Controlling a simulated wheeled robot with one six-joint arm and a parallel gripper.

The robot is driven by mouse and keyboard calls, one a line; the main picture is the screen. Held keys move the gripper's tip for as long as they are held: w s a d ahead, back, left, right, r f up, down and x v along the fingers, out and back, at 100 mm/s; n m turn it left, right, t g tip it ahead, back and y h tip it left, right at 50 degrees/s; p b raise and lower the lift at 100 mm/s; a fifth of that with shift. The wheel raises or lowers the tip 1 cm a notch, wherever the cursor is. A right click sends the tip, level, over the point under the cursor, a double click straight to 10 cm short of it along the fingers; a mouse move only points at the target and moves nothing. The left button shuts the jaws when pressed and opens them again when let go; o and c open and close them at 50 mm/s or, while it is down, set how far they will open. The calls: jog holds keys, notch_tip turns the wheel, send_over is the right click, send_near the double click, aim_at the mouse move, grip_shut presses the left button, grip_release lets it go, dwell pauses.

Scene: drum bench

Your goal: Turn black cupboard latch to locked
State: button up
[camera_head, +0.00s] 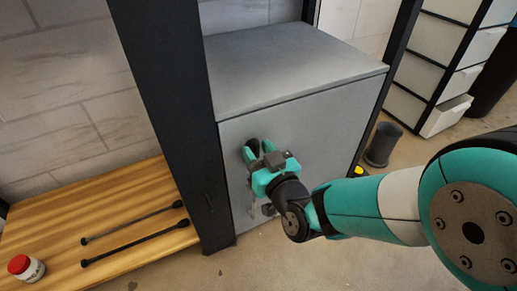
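The grey cupboard (320,117) stands in the middle of the view with its front door facing me. My gripper (258,150) is at the left part of the door, with its fingertips close to a dark round part on the door. That dark part (253,144) looks like the black latch, but the fingers cover much of it. I cannot tell its turn position or whether the fingers touch it. Whether the fingers are open or shut around it is also unclear. Another small metal fitting (268,209) shows lower on the door, partly behind my wrist.
A wooden bench (60,225) at the left holds two dark rods (135,240) and a red-lidded jar (25,267). A black post (165,110) stands left of the cupboard. A dark cylinder (383,144) and white drawers (440,60) are at the right.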

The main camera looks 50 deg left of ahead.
jog(key=shift+a, duration=0.25)
grip_shut()
